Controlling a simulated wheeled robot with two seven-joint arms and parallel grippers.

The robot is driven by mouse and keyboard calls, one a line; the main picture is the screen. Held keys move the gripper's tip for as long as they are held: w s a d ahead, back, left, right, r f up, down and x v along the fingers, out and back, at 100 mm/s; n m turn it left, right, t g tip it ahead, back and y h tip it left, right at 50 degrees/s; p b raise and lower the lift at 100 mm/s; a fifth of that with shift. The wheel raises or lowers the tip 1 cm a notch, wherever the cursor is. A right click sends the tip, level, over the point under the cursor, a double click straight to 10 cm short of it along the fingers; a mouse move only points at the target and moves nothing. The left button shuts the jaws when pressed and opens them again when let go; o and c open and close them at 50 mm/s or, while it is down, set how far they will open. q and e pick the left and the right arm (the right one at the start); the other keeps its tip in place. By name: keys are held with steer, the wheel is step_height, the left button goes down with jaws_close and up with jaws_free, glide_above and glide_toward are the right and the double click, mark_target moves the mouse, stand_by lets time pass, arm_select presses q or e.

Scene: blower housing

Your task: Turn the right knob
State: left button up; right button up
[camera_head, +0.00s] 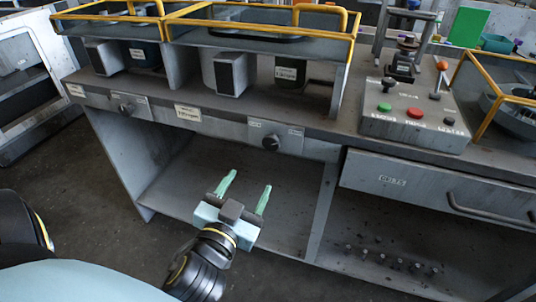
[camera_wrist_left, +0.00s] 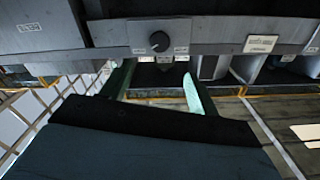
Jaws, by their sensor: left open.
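The right knob (camera_head: 271,142) is a dark round knob on a light plate on the bench's front rail. It also shows in the left wrist view (camera_wrist_left: 159,41), which looks upside down. A similar left knob (camera_head: 127,108) sits farther left on the same rail. My left gripper (camera_head: 246,186) is open and empty, with two green fingers pointing toward the bench. In the head view it is below and slightly left of the right knob, apart from it. In the left wrist view the knob lies beyond the fingertips, between their lines. My right gripper is not in view.
A control box (camera_head: 414,118) with green and red buttons stands on the bench to the right. Below it is a drawer (camera_head: 440,190) with a protruding handle. Yellow-railed bins (camera_head: 255,28) line the bench top. Several small parts lie on the lower shelf. The space before the knob looks clear.

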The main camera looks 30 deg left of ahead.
mark_target(270, 145)
arm_select(q)
steer(key=x, duration=1.2)
steer(key=shift+d, duration=0.1)
steer(key=shift+w, duration=0.55)
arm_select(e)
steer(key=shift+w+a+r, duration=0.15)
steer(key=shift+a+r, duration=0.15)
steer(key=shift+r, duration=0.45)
arm_select(q)
steer(key=shift+c, duration=0.4)
steer(key=c, duration=0.9)
steer(key=shift+r, duration=0.1)
steer(key=m+p, duration=0.4)
steer(key=m, duration=0.2)
steer(key=shift+m, duration=0.9)
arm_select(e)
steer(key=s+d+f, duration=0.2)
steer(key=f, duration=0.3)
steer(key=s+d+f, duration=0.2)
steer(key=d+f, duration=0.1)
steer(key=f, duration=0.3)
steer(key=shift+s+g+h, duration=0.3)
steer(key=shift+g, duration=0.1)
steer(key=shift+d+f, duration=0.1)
